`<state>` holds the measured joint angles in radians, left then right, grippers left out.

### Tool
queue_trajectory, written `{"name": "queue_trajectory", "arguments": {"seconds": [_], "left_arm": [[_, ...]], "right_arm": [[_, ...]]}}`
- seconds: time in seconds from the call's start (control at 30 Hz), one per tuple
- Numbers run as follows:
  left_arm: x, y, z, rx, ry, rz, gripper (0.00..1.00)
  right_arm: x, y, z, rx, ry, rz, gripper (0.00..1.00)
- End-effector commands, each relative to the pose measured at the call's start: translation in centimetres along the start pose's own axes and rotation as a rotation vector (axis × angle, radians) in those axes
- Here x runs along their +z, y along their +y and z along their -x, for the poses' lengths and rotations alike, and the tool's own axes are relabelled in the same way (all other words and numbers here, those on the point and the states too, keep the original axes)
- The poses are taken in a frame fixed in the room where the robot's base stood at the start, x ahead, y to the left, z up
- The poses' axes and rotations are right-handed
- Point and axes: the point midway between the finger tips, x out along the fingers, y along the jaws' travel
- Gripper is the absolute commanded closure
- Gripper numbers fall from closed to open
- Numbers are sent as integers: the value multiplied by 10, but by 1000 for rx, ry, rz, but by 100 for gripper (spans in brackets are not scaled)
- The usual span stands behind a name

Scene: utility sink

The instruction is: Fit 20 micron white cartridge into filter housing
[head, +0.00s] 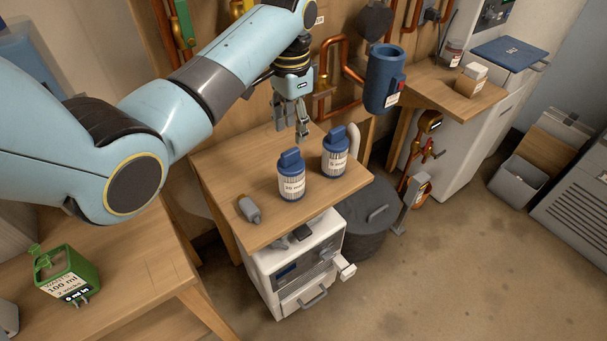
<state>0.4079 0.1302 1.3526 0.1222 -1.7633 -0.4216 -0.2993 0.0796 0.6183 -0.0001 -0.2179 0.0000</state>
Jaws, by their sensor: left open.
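Two white pleated cartridges with blue caps stand upright on the small wooden table. The front left cartridge (292,186) has a label that seems to begin with 20. The back right cartridge (335,163) has a label that seems to read 5; the print is small. The blue filter housing (382,80) is mounted at the wall, above and right of the cartridges. Its inside cannot be seen. My left gripper (301,135) points down, open and empty, above the back of the table, behind the two cartridges and apart from them. My right gripper is out of view.
A small grey object (249,210) lies on the table's left side. Copper pipes (333,70) run along the wall behind. A green container (66,272) stands on the front left bench. A white drawer unit (297,262) and a dark bin (368,220) stand below the table.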

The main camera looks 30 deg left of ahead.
Motion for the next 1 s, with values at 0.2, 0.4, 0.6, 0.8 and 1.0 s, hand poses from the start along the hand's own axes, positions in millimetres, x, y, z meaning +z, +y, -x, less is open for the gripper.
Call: {"name": "queue_trajectory", "arguments": {"seconds": [0.2, 0.4, 0.6, 0.8, 1.0], "left_arm": [[0, 0, -28, 0, 0, 1, 58], [5, -2, -50, 1, -4, 1, 58], [6, -3, -78, 0, 0, 0, 58], [6, -3, -82, -1, 2, 0, 58], [6, -3, -82, -1, 1, 0, 73]], "right_arm": [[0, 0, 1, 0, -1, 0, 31], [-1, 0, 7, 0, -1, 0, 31], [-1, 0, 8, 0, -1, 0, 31], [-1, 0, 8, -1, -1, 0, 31], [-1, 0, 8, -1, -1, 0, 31]]}}
